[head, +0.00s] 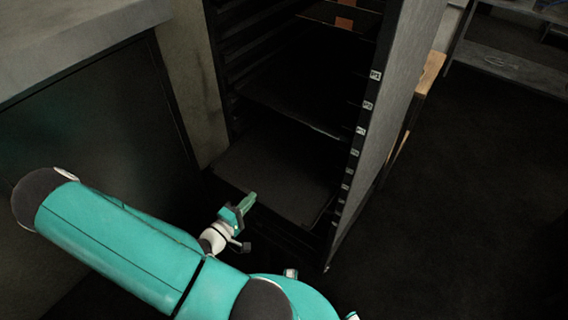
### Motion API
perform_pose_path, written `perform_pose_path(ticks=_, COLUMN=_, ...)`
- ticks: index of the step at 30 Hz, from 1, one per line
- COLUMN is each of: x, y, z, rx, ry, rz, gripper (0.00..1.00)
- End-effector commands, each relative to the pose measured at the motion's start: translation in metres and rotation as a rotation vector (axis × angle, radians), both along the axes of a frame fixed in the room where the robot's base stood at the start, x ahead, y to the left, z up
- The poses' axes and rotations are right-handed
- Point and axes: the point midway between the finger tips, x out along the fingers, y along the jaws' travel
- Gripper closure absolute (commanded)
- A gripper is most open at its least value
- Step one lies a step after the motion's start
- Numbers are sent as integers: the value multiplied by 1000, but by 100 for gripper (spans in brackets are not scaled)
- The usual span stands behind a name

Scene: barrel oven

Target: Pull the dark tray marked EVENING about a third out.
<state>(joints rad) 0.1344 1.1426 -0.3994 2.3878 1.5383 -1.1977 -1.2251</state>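A tall dark rack stands in the middle with dark trays on its runners. The lowest visible tray (275,170) is a broad, dark flat sheet low in the rack. Another dark tray (290,101) lies above it, with a thin pale front edge. I cannot read the word EVENING on either tray, so I cannot tell which is meant. My gripper (248,200) is low, at the front left edge of the lowest visible tray. Its green fingers look close together, but whether they touch or grip the tray edge is unclear.
Small white labels (361,130) run down the rack's right post (352,150). A grey side panel (395,110) stands right of it. A pale counter (70,40) over a dark front is at left. Shelving (510,62) is at back right. Dark floor (470,200) at right is clear.

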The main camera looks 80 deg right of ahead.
Motion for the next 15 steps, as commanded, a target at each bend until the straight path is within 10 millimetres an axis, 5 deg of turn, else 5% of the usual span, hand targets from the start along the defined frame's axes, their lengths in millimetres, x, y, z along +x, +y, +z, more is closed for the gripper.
perform_pose_path(ticks=15, x=17, y=39, z=0, rx=1, ry=0, rz=1, gripper=100)
